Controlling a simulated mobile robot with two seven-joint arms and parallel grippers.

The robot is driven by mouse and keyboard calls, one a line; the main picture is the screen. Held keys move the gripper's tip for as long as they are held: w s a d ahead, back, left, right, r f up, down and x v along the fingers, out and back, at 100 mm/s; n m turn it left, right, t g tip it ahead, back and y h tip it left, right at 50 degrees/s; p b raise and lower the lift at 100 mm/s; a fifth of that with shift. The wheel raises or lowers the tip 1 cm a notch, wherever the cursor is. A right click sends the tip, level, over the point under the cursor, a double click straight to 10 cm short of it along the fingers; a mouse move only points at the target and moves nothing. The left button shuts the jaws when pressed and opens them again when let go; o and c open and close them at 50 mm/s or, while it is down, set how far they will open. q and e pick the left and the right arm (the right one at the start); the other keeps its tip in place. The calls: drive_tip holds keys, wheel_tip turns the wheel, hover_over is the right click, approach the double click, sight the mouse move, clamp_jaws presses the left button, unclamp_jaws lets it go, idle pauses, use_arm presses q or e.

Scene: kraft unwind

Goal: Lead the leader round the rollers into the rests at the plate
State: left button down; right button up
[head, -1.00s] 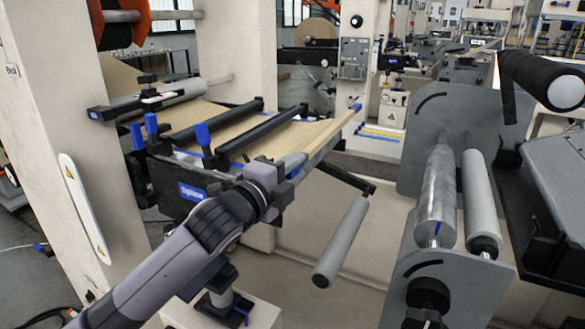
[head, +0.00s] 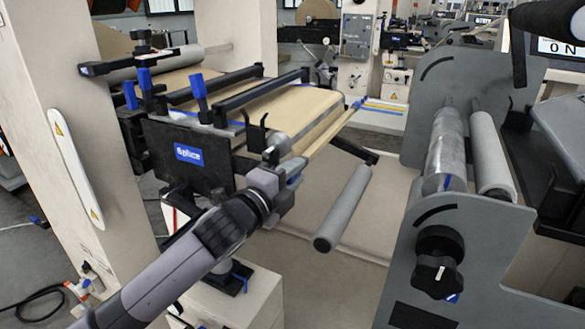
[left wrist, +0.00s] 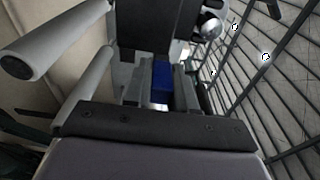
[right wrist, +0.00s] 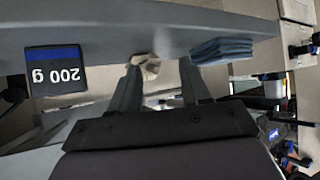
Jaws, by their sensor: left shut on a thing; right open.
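The brown kraft leader (head: 275,105) lies over the splice table, with a pale bar (head: 333,131) along its right edge. The bar's far end is blue. My left gripper (head: 284,163) is at the bar's near end, shut on it; a blue piece (left wrist: 162,80) sits between its fingers in the left wrist view. The black plate (head: 165,165) with a "Splice" label stands left of the gripper. Black upright prongs (head: 256,132) stand at its right end. My right gripper (right wrist: 158,85) is open and empty in the right wrist view, outside the head view.
A grey roller (head: 343,208) hangs low, right of the left gripper. A shiny roller (head: 447,150) and a grey roller (head: 490,155) sit between grey side plates at right. The right wrist view shows a 200 g block (right wrist: 56,72) and folded blue cloths (right wrist: 221,51).

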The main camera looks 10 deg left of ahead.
drive_tip(key=f+b, duration=0.1)
drive_tip(key=b, duration=0.2)
drive_tip(key=a+f+b, duration=0.1)
drive_tip(key=b, duration=0.1)
drive_tip(key=shift+w+f+b, duration=0.1)
drive_tip(key=shift+w+b, duration=0.1)
drive_tip(key=shift+b, duration=0.2)
drive_tip(key=shift+y+b, duration=0.3)
drive_tip(key=shift+b, duration=0.05)
use_arm(q)
wheel_tip(320, 180, down, 11)
drive_tip(key=shift+r, duration=0.2)
use_arm(e)
drive_tip(key=shift+w, duration=0.15)
use_arm(q)
drive_tip(key=shift+s, duration=0.1)
use_arm(e)
drive_tip(key=shift+a, duration=0.1)
